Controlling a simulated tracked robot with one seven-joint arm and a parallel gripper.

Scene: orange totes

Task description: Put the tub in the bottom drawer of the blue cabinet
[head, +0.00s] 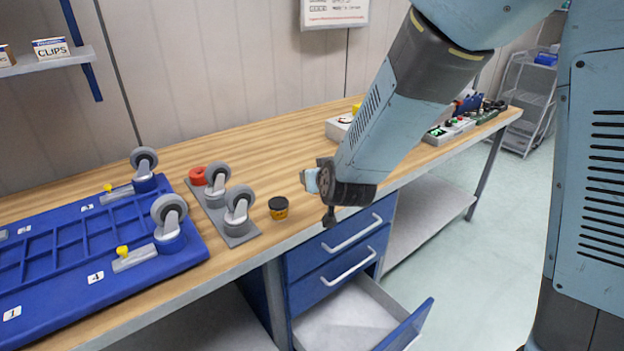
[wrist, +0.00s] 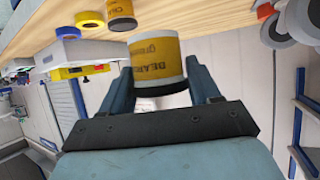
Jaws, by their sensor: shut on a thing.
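My gripper (wrist: 158,72) is shut on a yellow tub (wrist: 155,50) with dark lettering, which reads upside down in the wrist view. In the head view my gripper (head: 322,190) is above the front part of the workbench, and the held tub is hidden there by the arm. The blue cabinet (head: 303,262) is under the bench, below and slightly right of my gripper. Its bottom drawer (head: 350,318) is pulled out and its visible inside is empty. The two upper drawers are shut.
A second yellow tub (head: 278,210) with a black lid stands on the workbench (head: 270,140), left of my gripper. Grey casters (head: 240,205) and a blue tray (head: 60,255) are farther left. A white box (wrist: 90,52) shows in the wrist view.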

